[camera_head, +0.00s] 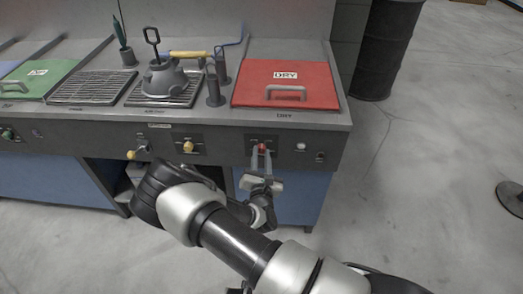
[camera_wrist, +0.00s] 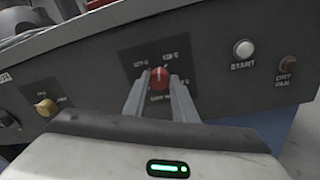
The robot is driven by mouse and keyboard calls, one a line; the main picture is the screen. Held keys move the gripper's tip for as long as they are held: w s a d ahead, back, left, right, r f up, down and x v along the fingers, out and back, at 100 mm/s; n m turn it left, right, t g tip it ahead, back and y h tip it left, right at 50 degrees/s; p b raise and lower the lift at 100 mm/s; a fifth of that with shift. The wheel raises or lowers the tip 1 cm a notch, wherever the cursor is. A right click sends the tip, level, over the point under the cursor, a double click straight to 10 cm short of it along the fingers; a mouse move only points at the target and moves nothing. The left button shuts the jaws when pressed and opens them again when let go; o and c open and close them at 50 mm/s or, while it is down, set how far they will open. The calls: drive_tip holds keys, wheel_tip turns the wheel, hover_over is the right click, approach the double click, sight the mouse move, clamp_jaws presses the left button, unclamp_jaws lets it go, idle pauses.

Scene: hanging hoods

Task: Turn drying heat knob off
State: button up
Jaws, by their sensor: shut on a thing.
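The red drying heat knob (camera_head: 262,149) sits on the dark front panel below the red DRY lid (camera_head: 290,82). It also shows in the wrist view (camera_wrist: 159,76), with white markings around it. My gripper (camera_head: 262,158) reaches the panel from the front. In the wrist view its two fingers (camera_wrist: 158,88) stand on either side of the knob and are shut on it. The knob's exact pointer direction is too small to tell.
Yellow knobs (camera_head: 188,147) are to the left. A grey kettle-like vessel (camera_head: 164,79) stands on the counter. A dark barrel (camera_head: 387,48) is beyond the right end.

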drive_tip(key=n+p, duration=0.3)
drive_tip(key=n, duration=0.3)
drive_tip(key=shift+a+r+h, duration=0.1)
drive_tip(key=shift+a+h, duration=0.05)
drive_tip(key=shift+h, duration=0.15)
drive_tip(key=n+p, duration=0.1)
drive_tip(key=n, duration=0.2)
drive_tip(key=shift+a+g, duration=0.1)
drive_tip(key=shift+g, duration=0.2)
drive_tip(key=n, duration=0.4)
drive_tip(key=shift+h, duration=0.3)
drive_tip(key=n, duration=0.5)
drive_tip(key=shift+a+f+n+h, duration=0.1)
drive_tip(key=shift+f+n+h, duration=0.25)
drive_tip(key=shift+n+h, duration=0.05)
drive_tip(key=n+b, duration=0.2)
drive_tip(key=n, duration=0.3)
drive_tip(key=shift+n, duration=0.4)
drive_tip(key=shift+h, duration=0.4)
drive_tip(key=o, duration=1)
drive_tip(key=shift+o, duration=0.2)
drive_tip(key=shift+s, duration=0.1)
